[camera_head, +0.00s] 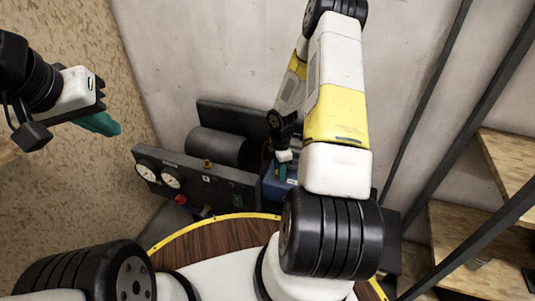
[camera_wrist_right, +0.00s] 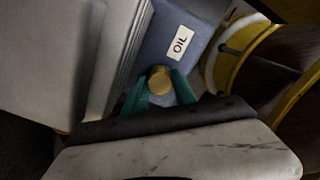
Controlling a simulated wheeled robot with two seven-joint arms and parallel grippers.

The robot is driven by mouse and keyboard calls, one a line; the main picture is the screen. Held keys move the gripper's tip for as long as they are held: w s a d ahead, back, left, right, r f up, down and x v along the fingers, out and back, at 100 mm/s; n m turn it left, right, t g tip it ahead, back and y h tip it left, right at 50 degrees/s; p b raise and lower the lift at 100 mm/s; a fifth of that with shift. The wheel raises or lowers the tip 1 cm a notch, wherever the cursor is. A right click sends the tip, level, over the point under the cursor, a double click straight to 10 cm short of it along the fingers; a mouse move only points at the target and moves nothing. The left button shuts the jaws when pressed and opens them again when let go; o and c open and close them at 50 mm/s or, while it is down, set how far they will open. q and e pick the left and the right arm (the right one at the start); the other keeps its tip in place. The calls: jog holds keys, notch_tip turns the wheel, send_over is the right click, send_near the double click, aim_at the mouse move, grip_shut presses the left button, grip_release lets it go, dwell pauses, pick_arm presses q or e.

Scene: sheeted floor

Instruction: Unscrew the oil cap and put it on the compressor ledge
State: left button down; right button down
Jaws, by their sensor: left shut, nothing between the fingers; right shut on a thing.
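The oil cap (camera_wrist_right: 160,80) is a small round brass-coloured cap. In the right wrist view it sits between the two teal fingers of my right gripper (camera_wrist_right: 160,92), which is shut on it. A white OIL label (camera_wrist_right: 180,41) is on the blue surface just beside it. I cannot tell whether the cap is still seated. In the head view the compressor (camera_head: 205,175) stands against the wall, with a dark panel and gauges; my right gripper (camera_head: 282,172) is at its blue part (camera_head: 272,188). My left gripper (camera_head: 112,126) is shut and empty at the far left, away from the compressor.
Two round gauges (camera_head: 171,179) and a red knob (camera_head: 181,199) are on the front panel. A dark cylinder (camera_head: 215,146) lies behind it. Wooden shelves (camera_head: 465,240) with dark metal posts stand at the right. The floor at left looks clear.

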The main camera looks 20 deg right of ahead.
jog(key=c, duration=0.9)
grip_release()
jog(key=shift+c, duration=1)
